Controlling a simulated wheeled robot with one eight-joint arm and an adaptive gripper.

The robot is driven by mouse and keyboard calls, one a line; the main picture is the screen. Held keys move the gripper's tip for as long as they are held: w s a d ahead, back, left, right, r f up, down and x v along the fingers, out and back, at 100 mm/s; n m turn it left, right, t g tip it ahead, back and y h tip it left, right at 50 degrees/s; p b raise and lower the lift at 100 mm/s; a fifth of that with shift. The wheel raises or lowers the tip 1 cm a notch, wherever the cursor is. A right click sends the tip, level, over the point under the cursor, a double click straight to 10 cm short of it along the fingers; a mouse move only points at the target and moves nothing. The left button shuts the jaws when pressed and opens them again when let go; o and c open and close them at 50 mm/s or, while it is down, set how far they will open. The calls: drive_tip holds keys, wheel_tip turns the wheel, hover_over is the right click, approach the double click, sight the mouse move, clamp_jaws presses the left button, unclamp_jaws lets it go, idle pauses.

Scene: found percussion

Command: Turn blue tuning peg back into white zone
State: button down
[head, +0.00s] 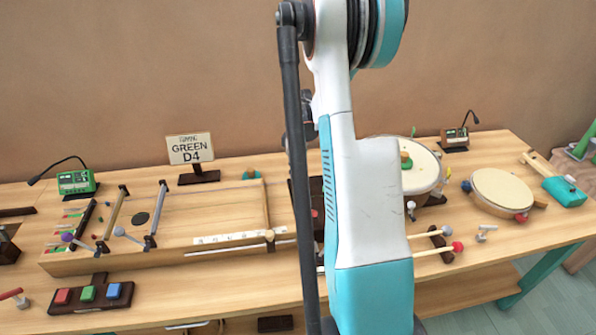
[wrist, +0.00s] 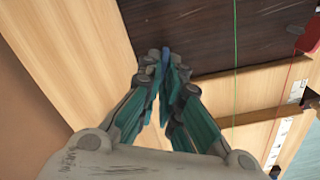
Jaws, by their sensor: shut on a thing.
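My gripper (wrist: 165,66) points at a dark brown board (wrist: 215,35) in the wrist view. Its teal-lined fingers close together around a small blue piece, the blue tuning peg (wrist: 166,50), of which only the tip shows between the fingertips. The peg's pointer and the white zone around it cannot be made out. In the head view my arm covers the gripper and the peg. Part of the dark board (head: 316,205) shows beside the arm.
A green string and a red string run from the board in the wrist view, over pale wooden bars with white marked strips (wrist: 297,91). On the bench stand a long wooden box (head: 120,262), a "GREEN D4" sign (head: 190,149), drums (head: 502,190) and mallets (head: 432,251).

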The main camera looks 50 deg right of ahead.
idle(0.3)
drive_tip(key=c, duration=1.8)
unclamp_jaws()
drive_tip(key=shift+r, duration=0.1)
wheel_tip(320, 180, up, 12)
